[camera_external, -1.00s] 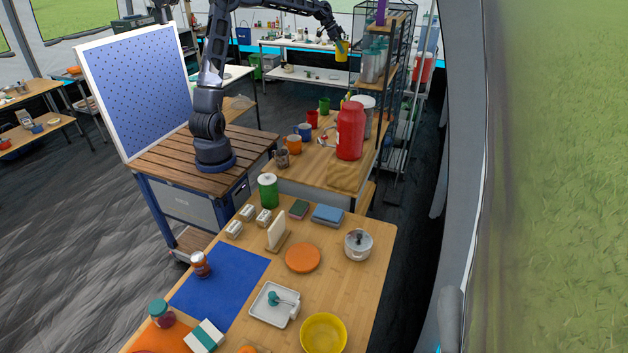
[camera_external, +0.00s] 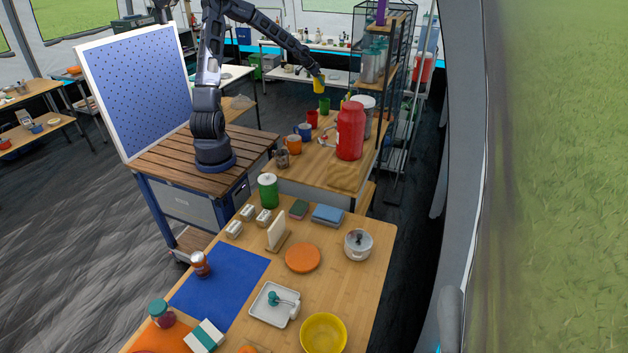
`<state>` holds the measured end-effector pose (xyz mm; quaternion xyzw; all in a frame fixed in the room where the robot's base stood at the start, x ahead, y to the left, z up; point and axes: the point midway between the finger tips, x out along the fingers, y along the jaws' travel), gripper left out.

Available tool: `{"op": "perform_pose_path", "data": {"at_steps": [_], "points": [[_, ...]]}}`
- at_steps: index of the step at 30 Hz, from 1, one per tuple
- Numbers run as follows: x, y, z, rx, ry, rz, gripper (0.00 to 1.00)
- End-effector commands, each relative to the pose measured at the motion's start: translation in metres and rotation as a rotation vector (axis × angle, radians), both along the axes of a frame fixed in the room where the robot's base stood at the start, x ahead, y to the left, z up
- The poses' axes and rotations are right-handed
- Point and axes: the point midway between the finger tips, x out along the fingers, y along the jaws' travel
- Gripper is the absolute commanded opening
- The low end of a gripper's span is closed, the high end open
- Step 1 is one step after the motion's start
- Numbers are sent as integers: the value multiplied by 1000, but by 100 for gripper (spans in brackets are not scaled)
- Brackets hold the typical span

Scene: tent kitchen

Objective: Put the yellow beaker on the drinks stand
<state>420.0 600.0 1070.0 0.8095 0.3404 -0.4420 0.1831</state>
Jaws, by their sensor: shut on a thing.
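The yellow beaker (camera_external: 319,86) is in my gripper (camera_external: 319,77), which is shut on it. It hangs in the air above the far left side of a wooden stand (camera_external: 309,172) that carries cups and a red jug. A green beaker (camera_external: 324,105) shows just below it in the picture, with a red beaker (camera_external: 312,119) a little nearer. I cannot tell the exact height of the yellow beaker above the stand.
A blue mug (camera_external: 305,132), an orange mug (camera_external: 293,143) and a dark cup (camera_external: 282,159) line the stand's left side. The large red jug (camera_external: 350,131) stands on the right. A tall shelf (camera_external: 385,75) rises behind. Stand surface between cups and jug looks narrow.

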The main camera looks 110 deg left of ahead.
Motion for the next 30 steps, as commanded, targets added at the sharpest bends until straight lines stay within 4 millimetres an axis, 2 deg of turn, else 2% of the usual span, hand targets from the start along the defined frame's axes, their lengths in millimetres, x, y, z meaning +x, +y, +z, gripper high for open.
{"op": "perform_pose_path", "data": {"at_steps": [18,24,30], "points": [[1,-1,-129,-4,1,-2,43],[0,0,-153,-3,2,-1,43],[0,0,-163,-2,1,-1,43]]}}
